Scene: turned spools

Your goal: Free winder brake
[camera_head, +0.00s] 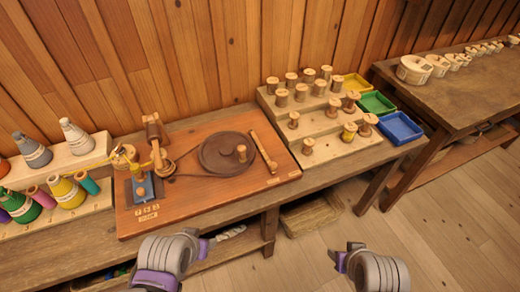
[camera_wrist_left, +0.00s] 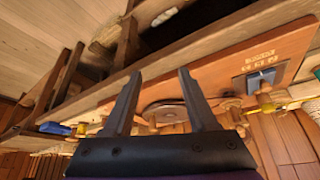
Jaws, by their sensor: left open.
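The winder stands on a reddish wooden board (camera_head: 215,197) on the bench. It has a large dark wheel (camera_head: 222,150) with a knob, a belt to a spindle post (camera_head: 158,150) and a small blue-grey block (camera_head: 143,189). A pale wooden bar (camera_head: 263,150) lies right of the wheel; I cannot tell for sure that it is the brake. My left gripper (camera_wrist_left: 160,95) is open and empty, below and in front of the bench edge, apart from the winder. In the head view only my left and right wrists show at the bottom; the right fingers cannot be made out.
A stepped rack (camera_head: 318,147) of wooden spools stands right of the board, beside yellow, green and blue trays (camera_head: 401,128). Coloured thread cones (camera_head: 68,192) stand at left. A second bench (camera_head: 450,95) is at right. The floor (camera_head: 440,225) in front is clear.

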